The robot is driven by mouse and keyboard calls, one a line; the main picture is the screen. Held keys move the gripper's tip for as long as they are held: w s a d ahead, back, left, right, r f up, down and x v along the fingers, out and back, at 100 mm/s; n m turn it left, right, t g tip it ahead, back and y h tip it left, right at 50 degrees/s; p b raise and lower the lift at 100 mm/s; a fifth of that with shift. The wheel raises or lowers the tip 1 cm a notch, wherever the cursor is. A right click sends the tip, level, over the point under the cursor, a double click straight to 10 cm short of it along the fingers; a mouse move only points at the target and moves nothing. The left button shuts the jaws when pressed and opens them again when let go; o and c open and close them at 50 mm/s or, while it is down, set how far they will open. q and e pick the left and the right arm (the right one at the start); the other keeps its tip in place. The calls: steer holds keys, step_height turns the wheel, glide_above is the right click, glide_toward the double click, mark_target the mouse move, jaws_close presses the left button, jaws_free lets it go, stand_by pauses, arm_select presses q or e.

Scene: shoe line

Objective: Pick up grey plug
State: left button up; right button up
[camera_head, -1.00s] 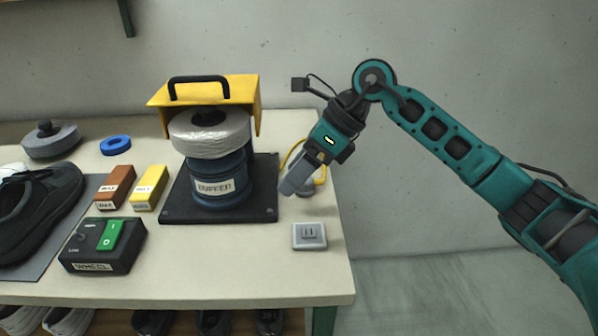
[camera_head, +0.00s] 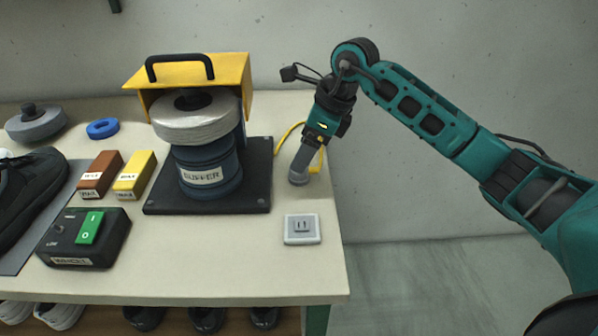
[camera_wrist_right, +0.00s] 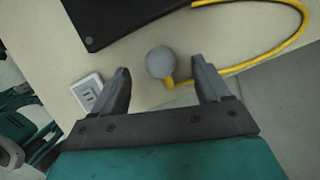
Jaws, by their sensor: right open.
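The grey plug (camera_wrist_right: 160,62) is round, with a yellow cord coming out of its side, and lies on the table beside the buffer. In the head view only part of the plug (camera_head: 299,179) shows under the fingers. My right gripper (camera_head: 303,168) points down over it. In the right wrist view, my open right gripper (camera_wrist_right: 164,78) has one finger on each side of the plug, with gaps between. My left gripper is not in view.
The buffer (camera_head: 206,150) with its yellow guard stands left of the plug. A white socket plate (camera_head: 302,229) lies in front. A switch box (camera_head: 84,238), brown and yellow bars and a dark shoe are further left. The table's right edge is near.

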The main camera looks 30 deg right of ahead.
steer(key=x, duration=0.5)
steer(key=shift+a+f, duration=0.1)
steer(key=shift+f, duration=0.05)
steer(key=c, duration=1.1)
